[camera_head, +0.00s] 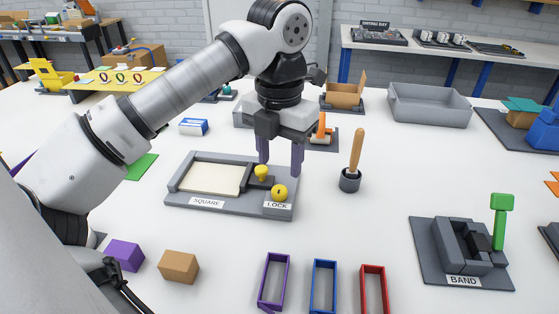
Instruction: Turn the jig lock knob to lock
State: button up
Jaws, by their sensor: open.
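The grey jig (186,205) lies on the white table left of centre. It has a framed cream panel with a "SQUARE" label and a "LOCK" label at its front right. A round yellow lock knob (279,192) with a small dark mark sits just above the "LOCK" label. A second small yellow piece (262,172) stands behind it on a dark block. My gripper (280,169) points down over the right part of the jig, its purple fingers open and apart. The fingers are behind and above the lock knob in the picture; contact with either yellow piece cannot be made out.
A wooden-handled tool (357,157) stands upright in a dark cup to the right. A grey "BAND" fixture (437,270) with a green lever is at front right. Purple, blue and red frames (323,286) and two blocks (179,267) lie in front. A grey bin (429,106) is behind.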

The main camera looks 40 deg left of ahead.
aim_at(279, 189)
notch_tip(279, 189, up, 8)
jog(key=p, duration=0.4)
jog(key=shift+f, duration=0.25)
